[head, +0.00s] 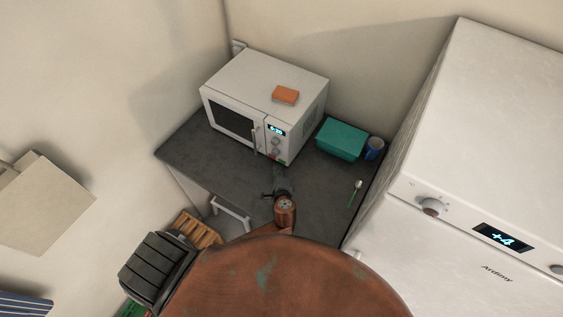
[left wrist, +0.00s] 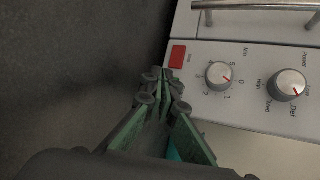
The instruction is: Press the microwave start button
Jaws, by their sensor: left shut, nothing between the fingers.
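The white microwave (head: 240,82) stands on the dark counter, its front facing lower left. Its control panel shows a lit display (head: 276,130), knobs, and small red and green buttons at the bottom. In the left wrist view a red button (left wrist: 177,56) is clear beside two knobs; its label is too small to read. The green button is not seen there, and my fingers cover the panel area beside the red one. My left gripper (head: 280,172) is shut and empty, its fingertips (left wrist: 165,80) close to the panel's lower edge. Contact cannot be told. My right gripper is out of view.
An orange block (head: 285,94) lies on the microwave. A teal box (head: 341,139), a blue cup (head: 374,148) and a green-handled spoon (head: 355,193) are on the counter (head: 200,158) to the right. A tall white appliance (head: 480,120) stands at the far right.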

